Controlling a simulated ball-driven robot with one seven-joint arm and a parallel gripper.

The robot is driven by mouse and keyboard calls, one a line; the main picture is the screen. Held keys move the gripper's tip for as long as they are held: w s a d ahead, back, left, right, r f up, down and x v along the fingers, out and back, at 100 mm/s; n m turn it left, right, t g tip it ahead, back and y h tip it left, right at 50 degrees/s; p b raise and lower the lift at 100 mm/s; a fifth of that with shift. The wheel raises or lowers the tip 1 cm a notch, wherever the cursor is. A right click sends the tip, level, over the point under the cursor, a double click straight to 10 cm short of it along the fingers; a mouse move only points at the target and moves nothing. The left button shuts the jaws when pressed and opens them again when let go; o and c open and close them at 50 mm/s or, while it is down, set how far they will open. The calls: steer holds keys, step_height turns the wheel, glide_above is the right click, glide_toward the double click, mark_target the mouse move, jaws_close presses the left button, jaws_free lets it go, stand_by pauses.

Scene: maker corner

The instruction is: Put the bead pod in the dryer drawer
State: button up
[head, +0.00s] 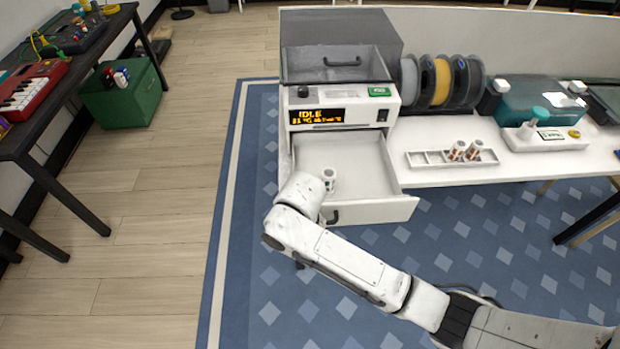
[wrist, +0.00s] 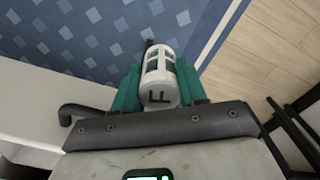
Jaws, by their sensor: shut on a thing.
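The bead pod (wrist: 160,82) is a white cylinder with window cut-outs and a dark letter F on its end. My gripper (wrist: 160,92) is shut on it, with a teal finger on each side. In the head view a small white pod (head: 328,175), most likely the same one, shows beside the end of my arm, against the drawer's left part. My fingers are hidden there. The dryer drawer (head: 400,208) is pulled out and looks empty otherwise. I cannot tell how high the pod is above its floor. The dryer (head: 345,102) shows IDLE on its display.
A white tray (head: 425,159) with two pods stands on the bench (head: 450,178), right of the drawer. Filament spools (head: 440,82) stand behind it. A green bin (head: 120,100) and a dark table (head: 60,85) are at the left. The floor between is clear.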

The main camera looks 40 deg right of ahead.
steer(key=s+f, duration=0.5)
steer(key=shift+s+d, duration=0.2)
steer(key=shift+d, duration=0.05)
stand_by(0.8)
steer(key=shift+w+a+r, duration=0.1)
steer(key=shift+w+a, duration=0.1)
steer(key=shift+a, duration=0.2)
